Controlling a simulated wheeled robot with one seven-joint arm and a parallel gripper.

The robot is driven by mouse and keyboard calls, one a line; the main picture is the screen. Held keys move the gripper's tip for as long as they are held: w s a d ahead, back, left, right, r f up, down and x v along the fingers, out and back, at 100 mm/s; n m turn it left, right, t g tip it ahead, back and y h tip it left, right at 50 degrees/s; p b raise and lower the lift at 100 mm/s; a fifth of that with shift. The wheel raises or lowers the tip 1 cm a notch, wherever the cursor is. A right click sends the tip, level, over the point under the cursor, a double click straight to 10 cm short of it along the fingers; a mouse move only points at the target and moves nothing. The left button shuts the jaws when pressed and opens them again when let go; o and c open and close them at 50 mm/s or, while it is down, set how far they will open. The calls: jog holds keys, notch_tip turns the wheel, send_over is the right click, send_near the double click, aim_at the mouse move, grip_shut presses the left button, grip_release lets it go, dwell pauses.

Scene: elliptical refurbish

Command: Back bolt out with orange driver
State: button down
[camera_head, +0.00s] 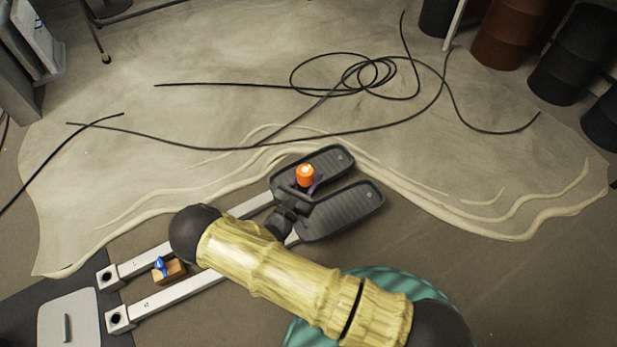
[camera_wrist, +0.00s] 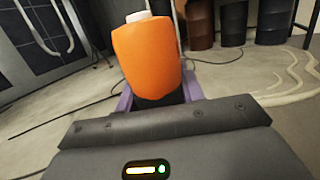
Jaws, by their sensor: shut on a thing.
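My gripper (camera_head: 307,187) is shut on the orange driver (camera_head: 305,174), over the inner ends of the two dark foot pedals. In the wrist view, the orange driver (camera_wrist: 147,58) fills the upper middle, with a pale cap on top. The purple fingers show on both sides of its lower part. The far pedal (camera_head: 334,161) and the near pedal (camera_head: 356,205) sit at the ends of two pale rails, marked L (camera_head: 146,260) and R (camera_head: 178,292). The bolt and the driver's tip are hidden, so I cannot tell whether they touch.
A small wooden block (camera_head: 176,270) with a blue-handled item (camera_head: 159,266) stands between the rails. Black cables (camera_head: 372,75) lie loose on the pale floor patch behind the pedals. Dark and rusty drums (camera_head: 508,35) stand at the back right.

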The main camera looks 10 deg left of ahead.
jog(key=b, duration=0.3)
jog(key=shift+a, duration=0.1)
jog(key=shift+r+b, duration=0.4)
jog(key=shift+b, duration=0.25)
jog(key=shift+f, duration=0.1)
notch_tip(320, 180, down, 6)
jog(key=b, duration=0.6)
jog(key=shift+f+b, duration=0.15)
jog(key=shift+b, duration=0.2)
jog(key=shift+f, duration=1)
jog(key=shift+r+p, duration=0.15)
jog(key=shift+p, duration=0.25)
